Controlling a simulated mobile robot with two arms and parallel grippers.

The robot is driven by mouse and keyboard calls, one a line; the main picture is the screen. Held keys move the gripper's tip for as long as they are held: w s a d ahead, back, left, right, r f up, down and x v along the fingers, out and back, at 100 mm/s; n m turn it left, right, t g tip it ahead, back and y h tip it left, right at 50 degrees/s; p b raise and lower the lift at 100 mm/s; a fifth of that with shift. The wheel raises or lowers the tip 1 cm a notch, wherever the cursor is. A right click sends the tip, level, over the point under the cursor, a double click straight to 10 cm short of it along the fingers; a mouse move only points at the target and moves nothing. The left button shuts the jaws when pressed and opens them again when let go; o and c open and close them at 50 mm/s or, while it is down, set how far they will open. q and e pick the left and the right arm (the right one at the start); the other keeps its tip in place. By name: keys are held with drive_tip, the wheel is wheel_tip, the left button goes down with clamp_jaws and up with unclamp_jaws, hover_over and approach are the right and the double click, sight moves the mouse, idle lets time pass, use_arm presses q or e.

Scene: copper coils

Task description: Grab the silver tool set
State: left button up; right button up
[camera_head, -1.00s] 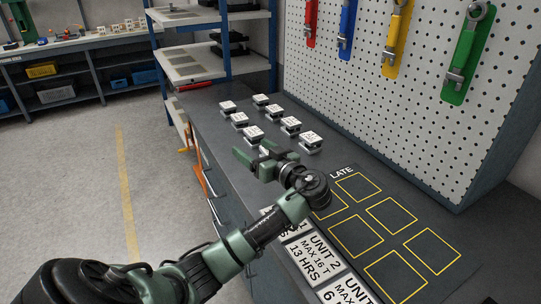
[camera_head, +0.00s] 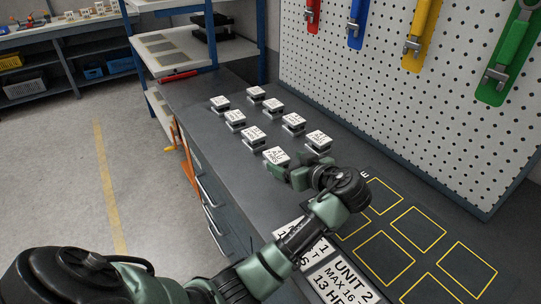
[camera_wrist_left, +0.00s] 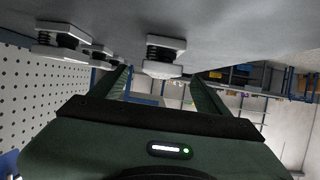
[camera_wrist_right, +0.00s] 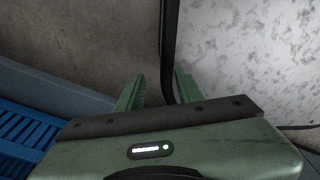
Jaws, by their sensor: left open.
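Several small blocks with dark middles and white, lettered tops stand in two rows on the dark workbench; no tool set is clearly labelled silver. My left gripper (camera_head: 288,174) is open and empty, low over the bench at the near end of the rows, close to the nearest block (camera_head: 276,156). In the left wrist view, which looks upside down, a block (camera_wrist_left: 163,52) shows between and beyond the open fingers. My right gripper (camera_wrist_right: 158,88) is open and empty in its wrist view; the head view does not show it.
A white pegboard (camera_head: 400,110) stands along the bench's right side, with red, blue, yellow and green tools (camera_head: 511,55) hung on it. Yellow outlined squares (camera_head: 419,228) and printed unit cards (camera_head: 340,278) lie on the near bench. Shelves (camera_head: 190,60) stand beyond the bench.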

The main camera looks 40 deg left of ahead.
sight(277, 158)
use_arm(q)
drive_tip(key=shift+x, duration=1.25)
drive_tip(key=p+x, duration=0.1)
drive_tip(key=x, duration=0.2)
drive_tip(key=shift+a+f, duration=0.25)
drive_tip(key=shift+a, duration=0.1)
drive_tip(key=shift+w+a+f, duration=0.15)
drive_tip(key=shift+c, duration=0.6)
drive_tip(key=c, duration=1.5)
clamp_jaws()
use_arm(e)
drive_tip(key=shift+s+d+r, duration=0.3)
drive_tip(key=shift+d+r, duration=0.3)
drive_tip(key=shift+d, duration=0.1)
